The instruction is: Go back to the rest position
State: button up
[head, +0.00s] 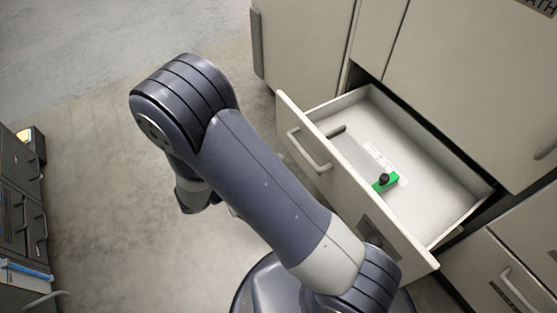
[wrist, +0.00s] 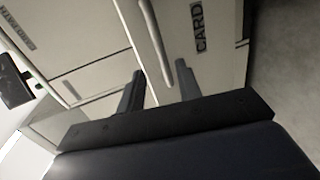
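My gripper (wrist: 160,68) shows in the wrist view with its two dark fingers apart. An open drawer (head: 459,224) is to the right of my arm. In it lies a green item with a black knob (head: 386,181), apart from my arm in the picture.
Pale cabinets (head: 452,80) stand behind and above the open drawer. The drawer front (head: 345,190) juts out close to my arm. Dark drawer units (head: 18,205) stand at the left edge. Bare concrete floor (head: 100,200) lies between.

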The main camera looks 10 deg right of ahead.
aim_at(302, 154)
jog(key=shift+d, duration=0.1)
jog(key=b+x, duration=0.2)
jog(key=x, duration=0.7)
jog(key=shift+d, duration=0.2)
jog(key=shift+x, duration=0.85)
jog(key=shift+r, duration=0.1)
